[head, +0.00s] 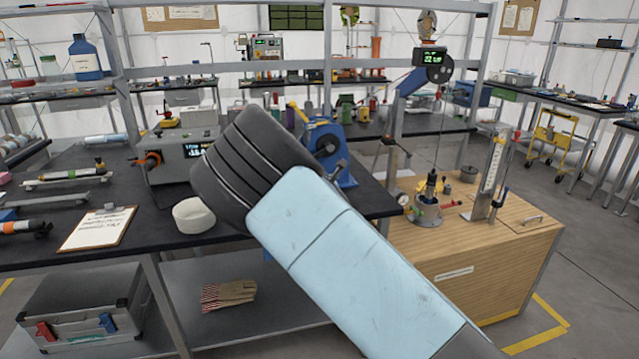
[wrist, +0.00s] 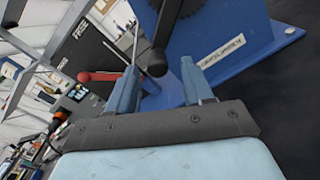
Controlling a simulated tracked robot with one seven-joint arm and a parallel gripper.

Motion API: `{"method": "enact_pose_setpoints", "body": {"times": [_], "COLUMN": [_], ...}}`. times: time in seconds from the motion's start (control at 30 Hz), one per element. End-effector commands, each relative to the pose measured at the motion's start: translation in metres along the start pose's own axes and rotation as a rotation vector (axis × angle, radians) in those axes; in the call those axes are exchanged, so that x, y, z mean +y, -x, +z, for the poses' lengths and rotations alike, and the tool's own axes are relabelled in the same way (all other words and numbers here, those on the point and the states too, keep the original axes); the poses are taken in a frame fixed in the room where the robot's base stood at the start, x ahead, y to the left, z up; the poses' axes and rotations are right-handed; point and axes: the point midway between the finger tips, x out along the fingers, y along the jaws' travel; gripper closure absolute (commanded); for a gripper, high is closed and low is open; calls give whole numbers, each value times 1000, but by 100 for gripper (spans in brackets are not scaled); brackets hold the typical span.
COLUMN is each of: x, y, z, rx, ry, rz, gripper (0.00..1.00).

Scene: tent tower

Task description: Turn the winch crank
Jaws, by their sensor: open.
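The winch is a blue housing with a drum, standing on the dark bench in the head view (head: 325,138). In the wrist view its blue side plate (wrist: 205,30) fills the top. A dark crank handle (wrist: 167,25) crosses in front of this plate and ends in a rounded tip. My gripper (wrist: 158,75) is open, with its two blue fingers pointing at the winch. The handle's tip shows between the fingers in the picture; I cannot tell whether they touch it. In the head view my arm hides the gripper, and the crank is only partly visible.
In the head view, a grey display box (head: 180,155), a white round container (head: 193,215) and a clipboard (head: 97,228) stand on the bench left of my arm. A wooden cabinet (head: 480,255) stands right.

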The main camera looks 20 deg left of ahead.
Motion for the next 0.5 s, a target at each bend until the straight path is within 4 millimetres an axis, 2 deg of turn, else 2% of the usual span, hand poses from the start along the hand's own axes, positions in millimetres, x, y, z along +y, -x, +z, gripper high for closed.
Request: {"method": "enact_pose_setpoints", "body": {"times": [0.1, 0.3, 0.5], "x": [1, 0, 0], "y": [26, 62, 85], "z": [-1, 0, -1], "rx": [1, 0, 0], "ry": [-1, -1, -1], "rz": [0, -1, -1], "gripper": [49, 49, 49]}}
